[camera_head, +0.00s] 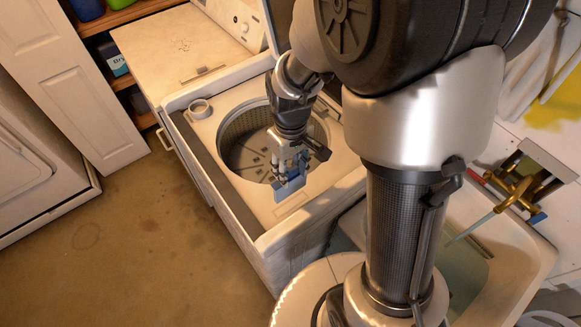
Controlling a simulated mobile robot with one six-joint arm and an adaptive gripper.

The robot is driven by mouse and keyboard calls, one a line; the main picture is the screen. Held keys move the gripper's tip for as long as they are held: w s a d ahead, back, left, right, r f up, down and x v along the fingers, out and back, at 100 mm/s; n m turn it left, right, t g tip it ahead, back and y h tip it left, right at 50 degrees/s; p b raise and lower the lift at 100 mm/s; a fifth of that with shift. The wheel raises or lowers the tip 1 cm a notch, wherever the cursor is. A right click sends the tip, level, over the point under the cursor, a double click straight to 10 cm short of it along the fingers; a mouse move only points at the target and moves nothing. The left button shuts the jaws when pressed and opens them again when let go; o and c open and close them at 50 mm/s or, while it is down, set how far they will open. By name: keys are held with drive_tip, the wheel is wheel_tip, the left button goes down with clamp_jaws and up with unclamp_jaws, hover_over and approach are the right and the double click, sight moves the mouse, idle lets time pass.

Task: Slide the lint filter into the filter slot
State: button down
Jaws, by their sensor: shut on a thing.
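The lint filter (291,187) is a small blue, flat piece. My gripper (288,164) points down and is shut on it. The gripper holds it over the near rim of the open top-loading washer (240,210), at the near edge of the round drum opening. I cannot tell whether the filter touches the rim. The filter slot cannot be made out for certain; a narrow dark mark (203,74) shows on the white top of the machine behind the washer. My arm hides part of the washer's right side.
The raised lid stands behind my arm. A utility sink (515,255) with a brass faucet (510,193) is at right. Brown floor (130,230) is clear at left.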

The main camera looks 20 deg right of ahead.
sight(291, 176)
drive_tip(key=shift+f+b, duration=2.15)
drive_tip(key=shift+f, duration=0.75)
drive_tip(key=shift+f+b, duration=3.6)
drive_tip(key=shift+f, duration=1.25)
drive_tip(key=c, duration=1)
unclamp_jaws()
drive_tip(key=shift+r, duration=0.1)
wheel_tip(291, 176, up, 12)
